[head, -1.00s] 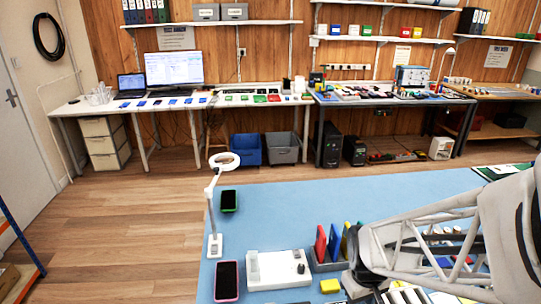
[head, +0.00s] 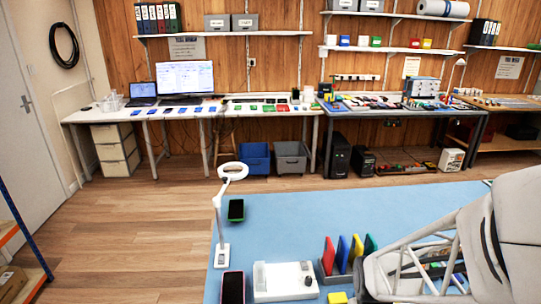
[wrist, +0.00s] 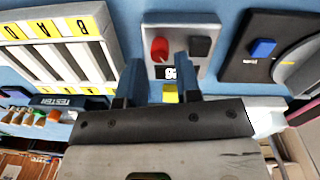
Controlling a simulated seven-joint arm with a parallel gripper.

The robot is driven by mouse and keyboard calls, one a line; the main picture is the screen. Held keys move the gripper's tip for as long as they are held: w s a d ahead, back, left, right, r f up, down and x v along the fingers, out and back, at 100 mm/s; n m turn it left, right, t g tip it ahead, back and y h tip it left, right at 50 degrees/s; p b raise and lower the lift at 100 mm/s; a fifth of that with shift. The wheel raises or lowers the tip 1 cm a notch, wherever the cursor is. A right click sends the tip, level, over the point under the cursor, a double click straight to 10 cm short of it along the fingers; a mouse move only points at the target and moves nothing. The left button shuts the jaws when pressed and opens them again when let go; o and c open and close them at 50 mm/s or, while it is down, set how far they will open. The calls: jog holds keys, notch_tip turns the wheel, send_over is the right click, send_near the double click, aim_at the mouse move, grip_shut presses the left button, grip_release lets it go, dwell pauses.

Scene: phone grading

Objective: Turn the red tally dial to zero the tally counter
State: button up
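In the wrist view, the red tally dial (wrist: 160,49) sits on a light grey tally counter (wrist: 188,22). A black square part (wrist: 200,47) is beside the dial. The head view does not show the fingers or dial clearly.
A slotted tray with yellow labels (wrist: 60,27) is left of the counter, and a black device with a blue button (wrist: 263,47) is right. A yellow block (wrist: 170,93) shows beyond the gripper. In the head view, a ring lamp (head: 218,205) and phones stand on the blue table (head: 290,212).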

jog(key=shift+f, duration=1.35)
jog(key=shift+c, duration=0.3)
grip_shut()
jog(key=shift+m, duration=0.4)
jog(key=m, duration=1.3)
jog(key=shift+d+g, duration=0.1)
jog(key=shift+g, duration=0.3)
